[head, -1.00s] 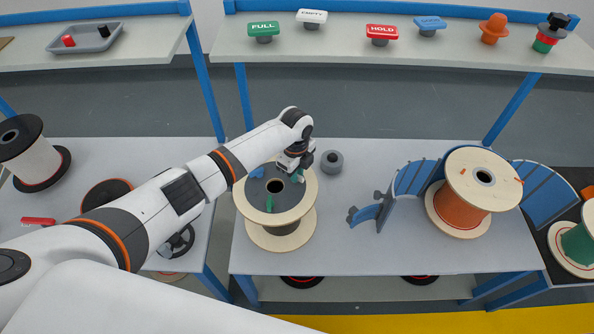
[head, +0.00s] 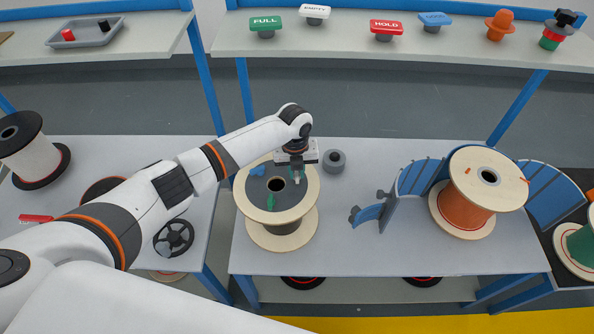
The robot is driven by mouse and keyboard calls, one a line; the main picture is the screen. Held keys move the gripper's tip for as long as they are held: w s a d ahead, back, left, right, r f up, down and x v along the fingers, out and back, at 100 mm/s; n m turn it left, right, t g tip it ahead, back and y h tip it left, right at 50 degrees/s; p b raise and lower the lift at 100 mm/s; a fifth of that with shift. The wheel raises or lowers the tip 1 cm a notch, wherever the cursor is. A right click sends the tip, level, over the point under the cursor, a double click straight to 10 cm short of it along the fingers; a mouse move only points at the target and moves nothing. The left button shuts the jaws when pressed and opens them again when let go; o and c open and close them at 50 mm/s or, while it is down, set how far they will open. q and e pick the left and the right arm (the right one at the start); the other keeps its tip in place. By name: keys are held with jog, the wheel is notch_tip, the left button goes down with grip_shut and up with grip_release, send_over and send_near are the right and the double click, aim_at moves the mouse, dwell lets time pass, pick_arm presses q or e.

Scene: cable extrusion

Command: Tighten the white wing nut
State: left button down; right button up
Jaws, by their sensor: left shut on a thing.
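A wooden spool (head: 310,196) stands on the middle table, with a dark grey disc (head: 262,187) on its top around a centre hole. A blue wing nut (head: 257,169) sits at the disc's upper left and a green one (head: 270,202) at its lower front. My left gripper (head: 297,177) points down at the disc's right side, with its jaws closed. A small pale piece, seemingly the white wing nut (head: 297,182), shows at its fingertips; the fingers hide most of it. My right gripper is out of view.
A grey ring-shaped part (head: 334,162) stands just right of the gripper. A blue curved guard (head: 412,178) and an orange-wound spool (head: 463,205) stand farther right. A shelf with FULL (head: 263,25), EMPTY and HOLD (head: 386,28) signs runs behind. The table's front middle is clear.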

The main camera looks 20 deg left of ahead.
aim_at(295, 174)
pick_arm(q)
jog(key=shift+m, duration=0.6)
jog(key=c, duration=1.5)
grip_release()
jog(key=r+b, duration=0.1)
jog(key=r, duration=0.5)
jog(key=r+b, duration=0.1)
jog(key=r, duration=0.5)
jog(key=shift+s+a+b, duration=0.15)
jog(key=shift+s+b, duration=0.05)
jog(key=shift+b, duration=0.1)
